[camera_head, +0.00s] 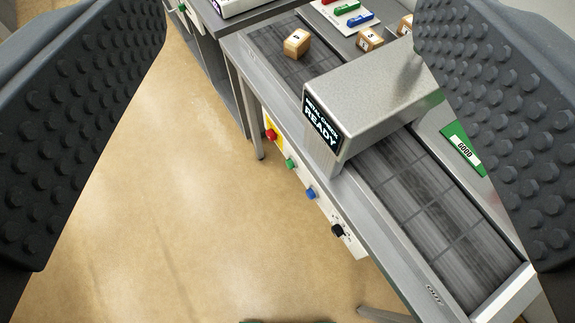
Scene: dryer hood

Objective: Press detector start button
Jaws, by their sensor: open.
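My gripper (295,140) is open, with one dark studded finger at the left edge and one at the right edge; nothing is between them. The metal detector (385,85) is a grey hood over a dark belt, with a small screen (320,120) reading "METAL CHECK READY". Along the front side of its frame sit a red button (271,134) on a yellow plate, a green button (290,164), a blue button (311,193) and a black knob (338,230). Their labels are too small to read. My gripper is apart from all of them.
A box marked "5" (297,43) stands on the belt (425,215) before the hood. Two more boxes (369,39) stand behind, near a panel with coloured blocks (348,14). A green "GOOD" sign (463,150) lies right. Another cabinet (215,60) stands at the upper left. The tan floor (150,210) is clear.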

